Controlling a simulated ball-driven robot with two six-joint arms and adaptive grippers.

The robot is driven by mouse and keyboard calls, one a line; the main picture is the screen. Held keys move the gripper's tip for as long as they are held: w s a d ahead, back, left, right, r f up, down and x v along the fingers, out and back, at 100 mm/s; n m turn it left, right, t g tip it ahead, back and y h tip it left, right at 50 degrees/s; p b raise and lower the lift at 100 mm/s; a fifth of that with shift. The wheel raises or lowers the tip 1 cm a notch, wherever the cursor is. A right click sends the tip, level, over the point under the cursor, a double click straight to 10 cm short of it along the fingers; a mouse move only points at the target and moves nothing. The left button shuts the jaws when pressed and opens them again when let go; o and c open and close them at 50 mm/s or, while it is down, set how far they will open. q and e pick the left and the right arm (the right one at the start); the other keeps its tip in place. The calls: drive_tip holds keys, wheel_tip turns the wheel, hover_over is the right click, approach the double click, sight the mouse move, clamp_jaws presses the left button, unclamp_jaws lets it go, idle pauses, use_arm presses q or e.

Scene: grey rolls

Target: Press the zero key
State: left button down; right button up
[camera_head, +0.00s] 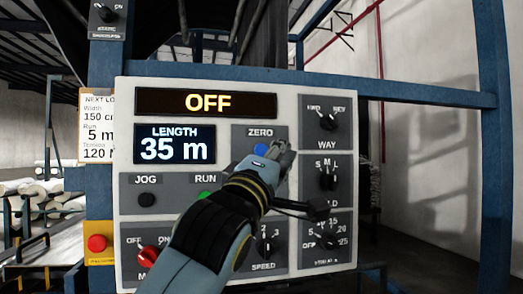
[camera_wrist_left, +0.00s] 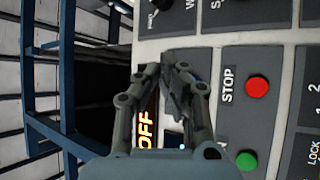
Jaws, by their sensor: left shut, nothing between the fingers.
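My left gripper (camera_head: 283,147) is shut and empty. In the head view its tips are just right of the key, in front of the panel. In the left wrist view the shut fingers (camera_wrist_left: 178,66) point at the panel and hide most of what lies behind them. I cannot tell whether the tips touch the panel.
The display (camera_head: 207,102) reads OFF and the length screen (camera_head: 175,145) reads 35 m. A red stop button (camera_wrist_left: 257,87) and a green run button (camera_wrist_left: 246,160) are near my gripper. Selector knobs line the right side, including WAY (camera_head: 328,121). A blue frame surrounds the panel.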

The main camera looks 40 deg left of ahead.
sight(261, 150)
use_arm(q)
drive_tip(key=w+a+b, duration=0.4)
drive_tip(key=w+a, duration=0.1)
drive_tip(key=a, duration=0.1)
drive_tip(key=shift+w+a, duration=0.35)
drive_tip(key=shift+w, duration=0.05)
idle(1.3)
drive_tip(key=shift+w+a+b, duration=0.25)
drive_tip(key=shift+a+b, duration=0.05)
drive_tip(key=shift+b, duration=0.1)
